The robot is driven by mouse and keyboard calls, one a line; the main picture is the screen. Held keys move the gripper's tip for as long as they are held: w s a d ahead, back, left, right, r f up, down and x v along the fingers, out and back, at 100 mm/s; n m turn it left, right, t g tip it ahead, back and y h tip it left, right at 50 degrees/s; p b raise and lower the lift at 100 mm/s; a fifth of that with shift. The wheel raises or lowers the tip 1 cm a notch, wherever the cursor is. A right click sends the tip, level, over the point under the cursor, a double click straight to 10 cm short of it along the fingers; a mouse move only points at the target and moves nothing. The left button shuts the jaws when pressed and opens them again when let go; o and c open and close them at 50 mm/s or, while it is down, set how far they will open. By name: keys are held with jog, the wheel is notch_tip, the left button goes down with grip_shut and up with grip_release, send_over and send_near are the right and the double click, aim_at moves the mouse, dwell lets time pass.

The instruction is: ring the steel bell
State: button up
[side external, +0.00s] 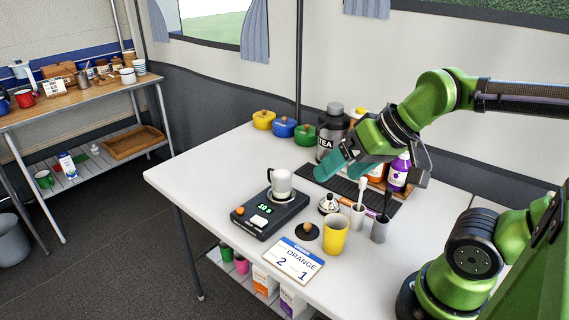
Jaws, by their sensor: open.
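The steel bell (328,204) is a small silvery dome on the white table, just right of the black scale. A white stirrer or brush in a light cup stands close at its right. My gripper (330,171) has teal fingers and is open. It hangs above and behind the bell in the picture, near the tea canister, and is apart from the bell.
A black scale (268,216) bears a white mug (281,182). Behind are the TEA canister (328,137), purple bottle (399,173) and coloured pots (284,127). The left tabletop is clear.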

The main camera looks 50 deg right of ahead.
grip_shut()
dwell(1.5)
